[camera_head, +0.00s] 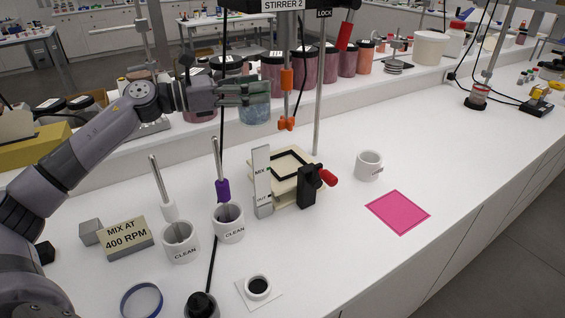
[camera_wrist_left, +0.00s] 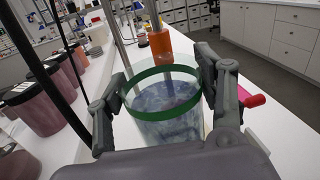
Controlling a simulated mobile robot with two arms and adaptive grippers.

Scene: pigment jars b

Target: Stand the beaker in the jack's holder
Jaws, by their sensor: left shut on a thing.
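The beaker (camera_head: 256,112) is clear with bluish liquid inside and a green band near its rim. My left gripper (camera_head: 262,92) is shut on it and holds it upright in the air, behind and left of the stirrer's orange parts. In the left wrist view the beaker (camera_wrist_left: 165,115) sits between the two fingers. The jack (camera_head: 283,192) stands on the bench below and to the right. It has a pale top with a black square holder (camera_head: 290,153), which looks empty, and a red knob (camera_head: 328,177). My right gripper is not in view.
The stirrer's orange coupling (camera_head: 287,79) and shaft hang above the jack, beside a metal post (camera_head: 319,100). A marked scale (camera_head: 262,180) stands at the jack's left. Two cups marked CLEAN (camera_head: 180,243) are nearer. A pink mat (camera_head: 398,211) and white cup (camera_head: 369,165) lie right.

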